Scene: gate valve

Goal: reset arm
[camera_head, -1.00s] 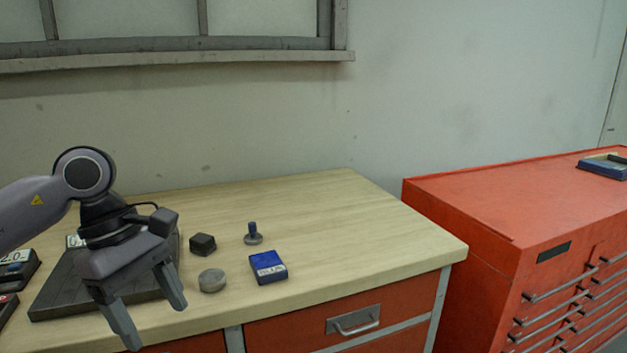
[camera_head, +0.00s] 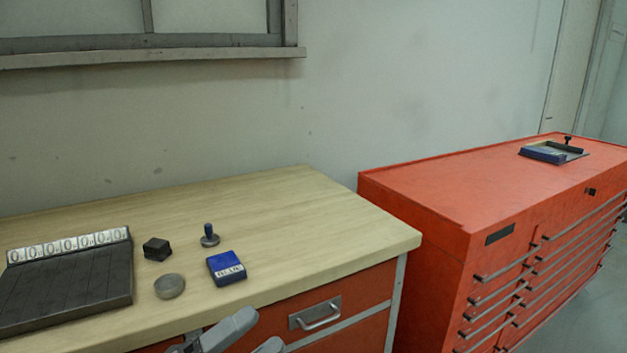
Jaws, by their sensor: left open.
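My left gripper (camera_head: 264,328) is at the bottom edge of the head view, in front of the workbench's drawer. Only its two grey fingers show, spread apart with nothing between them; the rest of it and the arm are out of the picture. My right gripper is not in view.
On the wooden workbench (camera_head: 320,220) are a dark plate with a row of number tiles (camera_head: 70,285), a dark block (camera_head: 157,249), a grey disc (camera_head: 169,286), a knobbed piece (camera_head: 209,236) and a blue box (camera_head: 226,268). A red cabinet (camera_head: 430,185) right bears a blue tray (camera_head: 545,153).

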